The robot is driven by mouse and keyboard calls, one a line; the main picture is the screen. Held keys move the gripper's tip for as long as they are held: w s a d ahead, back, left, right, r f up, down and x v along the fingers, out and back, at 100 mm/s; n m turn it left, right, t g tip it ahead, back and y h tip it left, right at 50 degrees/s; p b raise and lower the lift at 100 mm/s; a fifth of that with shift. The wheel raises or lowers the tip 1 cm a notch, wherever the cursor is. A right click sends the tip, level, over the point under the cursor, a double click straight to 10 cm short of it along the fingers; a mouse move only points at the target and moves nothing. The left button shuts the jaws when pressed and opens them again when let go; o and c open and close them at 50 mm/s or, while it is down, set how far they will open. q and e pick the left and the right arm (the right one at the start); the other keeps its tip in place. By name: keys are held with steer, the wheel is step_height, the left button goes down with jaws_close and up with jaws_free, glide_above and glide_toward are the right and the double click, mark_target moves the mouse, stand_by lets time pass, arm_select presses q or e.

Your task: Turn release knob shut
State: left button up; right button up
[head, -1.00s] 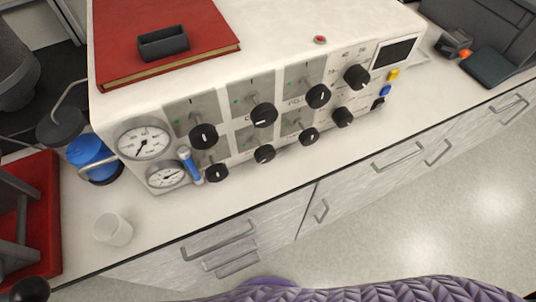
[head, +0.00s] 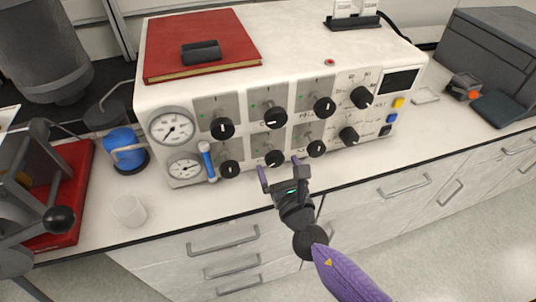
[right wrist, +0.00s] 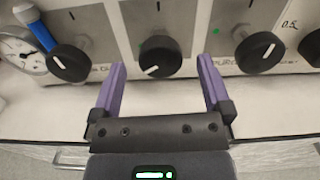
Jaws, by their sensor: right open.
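A white control box (head: 300,62) stands on the bench, with two rows of black round knobs with white pointer marks on its front. The lower row has knobs from the left (head: 229,169), (head: 275,158) and further right (head: 316,148), (head: 348,135). I cannot read which one is the release knob. My right gripper (head: 279,167) is open and empty, just in front of the second lower knob. In the right wrist view that knob (right wrist: 161,57) appears between and beyond the purple fingertips (right wrist: 162,70), its pointer slightly tilted. My left gripper is out of view.
Two gauges (head: 171,127) and a blue-handled lever (head: 207,160) are at the panel's left. A red book (head: 205,40) lies on the box. A white cup (head: 130,210), a blue-capped vessel (head: 126,148) and a reactor with a ball handle (head: 59,220) stand left. The bench strip before the panel is narrow.

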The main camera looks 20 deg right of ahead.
mark_target(276, 161)
steer(key=w, duration=0.4)
steer(key=shift+w+f+b, duration=0.1)
steer(key=shift+w+b, duration=0.1)
steer(key=shift+b, duration=0.2)
steer(key=shift+w, duration=0.4)
steer(key=c, duration=1.3)
